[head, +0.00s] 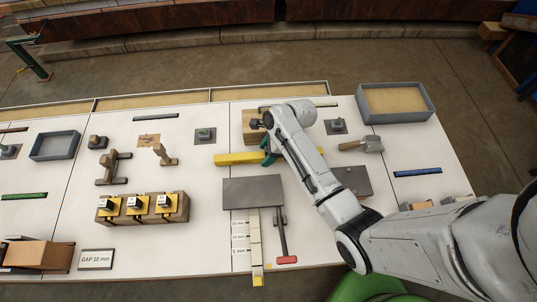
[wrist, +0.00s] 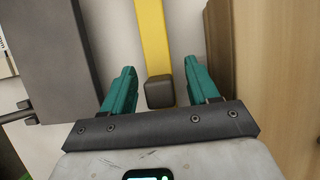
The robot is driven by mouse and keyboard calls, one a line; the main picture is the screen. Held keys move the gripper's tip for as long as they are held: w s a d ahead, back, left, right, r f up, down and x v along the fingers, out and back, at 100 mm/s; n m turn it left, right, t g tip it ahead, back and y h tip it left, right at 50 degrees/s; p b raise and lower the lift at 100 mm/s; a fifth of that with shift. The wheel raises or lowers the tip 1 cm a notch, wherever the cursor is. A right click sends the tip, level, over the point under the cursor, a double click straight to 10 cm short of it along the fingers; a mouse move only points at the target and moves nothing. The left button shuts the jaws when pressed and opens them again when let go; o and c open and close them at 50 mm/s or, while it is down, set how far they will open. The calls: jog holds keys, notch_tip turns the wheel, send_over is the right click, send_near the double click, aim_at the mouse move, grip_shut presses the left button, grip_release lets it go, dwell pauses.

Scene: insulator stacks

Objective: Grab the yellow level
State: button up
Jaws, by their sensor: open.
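The yellow level (head: 236,159) is a long yellow bar lying flat across the white table near the middle. I cannot tell the exact height of the fingers above the table.
A wooden block (head: 251,122) stands just behind the level; its side fills the right of the wrist view (wrist: 270,60). A grey plate (head: 250,193) lies in front of the level.

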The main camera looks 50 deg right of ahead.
jog(key=shift+f, duration=0.2)
jog(key=shift+c, duration=0.4)
grip_shut()
